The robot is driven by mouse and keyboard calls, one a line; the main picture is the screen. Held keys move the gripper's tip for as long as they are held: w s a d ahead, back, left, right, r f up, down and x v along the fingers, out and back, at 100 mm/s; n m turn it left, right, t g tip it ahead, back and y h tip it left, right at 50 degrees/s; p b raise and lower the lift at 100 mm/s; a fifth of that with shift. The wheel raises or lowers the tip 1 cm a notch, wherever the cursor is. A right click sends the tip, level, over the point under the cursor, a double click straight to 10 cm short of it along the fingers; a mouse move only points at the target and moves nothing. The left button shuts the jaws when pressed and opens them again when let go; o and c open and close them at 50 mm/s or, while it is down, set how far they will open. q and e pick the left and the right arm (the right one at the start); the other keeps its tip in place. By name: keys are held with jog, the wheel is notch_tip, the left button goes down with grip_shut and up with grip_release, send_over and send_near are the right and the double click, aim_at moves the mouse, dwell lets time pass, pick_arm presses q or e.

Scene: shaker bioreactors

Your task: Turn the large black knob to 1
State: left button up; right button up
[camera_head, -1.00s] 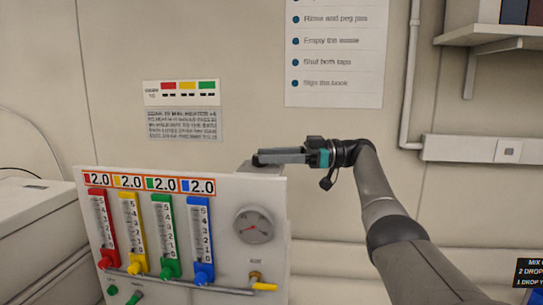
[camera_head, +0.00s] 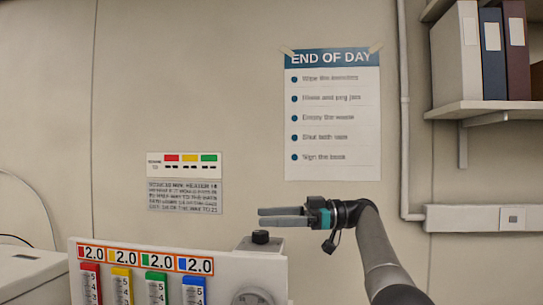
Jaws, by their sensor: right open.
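A small black knob (camera_head: 260,237) sits on a grey base on the top right of the white panel (camera_head: 237,268). I cannot read any number or mark on it, and cannot tell if it is the large one. My right gripper (camera_head: 260,216) points left just above the knob, its two fingers apart with nothing between them. A thin gap seems to part the fingers from the knob's top. My left gripper is out of view.
The panel carries red, yellow, green and blue gauges (camera_head: 156,289) under displays reading 2.0, and a round dial (camera_head: 252,298) cut off below. A shelf with binders (camera_head: 490,107) is at upper right. An END OF DAY poster (camera_head: 332,115) hangs behind.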

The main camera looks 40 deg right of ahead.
notch_tip(320, 180, up, 16)
jog(key=p, duration=0.6)
jog(key=shift+r+p, duration=0.25)
jog(key=shift+p, duration=0.1)
jog(key=shift+f, duration=0.1)
